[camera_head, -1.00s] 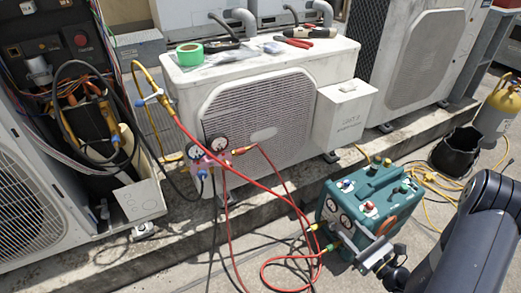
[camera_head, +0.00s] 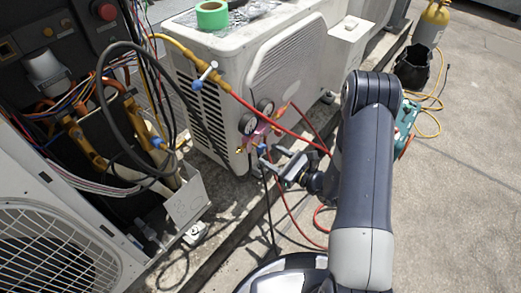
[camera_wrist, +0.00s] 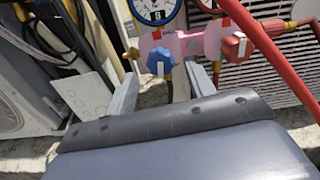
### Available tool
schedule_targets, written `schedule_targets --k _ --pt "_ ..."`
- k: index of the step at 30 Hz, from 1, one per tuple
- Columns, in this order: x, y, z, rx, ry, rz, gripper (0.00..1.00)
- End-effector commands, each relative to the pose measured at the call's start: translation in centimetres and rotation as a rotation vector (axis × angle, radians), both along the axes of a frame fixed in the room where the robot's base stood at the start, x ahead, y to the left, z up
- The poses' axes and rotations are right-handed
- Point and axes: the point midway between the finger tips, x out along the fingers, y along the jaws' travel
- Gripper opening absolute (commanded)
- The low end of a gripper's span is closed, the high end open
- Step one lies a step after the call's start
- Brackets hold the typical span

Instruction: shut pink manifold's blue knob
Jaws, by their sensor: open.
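The pink manifold (camera_wrist: 190,42) hangs in front of the white condenser, with two round gauges above it. Its blue knob (camera_wrist: 160,62) faces me on the left and its red knob (camera_wrist: 235,47) is on the right in the wrist view. In the head view the manifold (camera_head: 266,130) and blue knob (camera_head: 262,148) show just beyond my gripper (camera_head: 277,162). My gripper (camera_wrist: 162,72) is open, with one finger to each side of the blue knob in the wrist view. I cannot tell whether the fingers touch it.
A red hose (camera_head: 275,122) runs across the manifold's right side. An open electrical cabinet with loose wires and a black hose (camera_head: 103,85) stands at left. The white condenser (camera_head: 285,65) stands behind. Open concrete lies to the right.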

Motion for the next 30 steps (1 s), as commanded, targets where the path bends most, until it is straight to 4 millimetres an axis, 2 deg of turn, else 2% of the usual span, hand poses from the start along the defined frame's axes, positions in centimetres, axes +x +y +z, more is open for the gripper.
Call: schedule_targets --k 3,9,20,30 --pt "1.2 1.7 -0.2 -0.001 -0.002 0.004 0.52" --pt "2.7 3.4 -0.1 -0.001 -0.002 0.001 0.52" --pt "3.0 3.9 0.0 0.000 0.000 0.000 0.52" --pt "3.0 3.9 0.0 0.000 0.000 0.000 0.26"
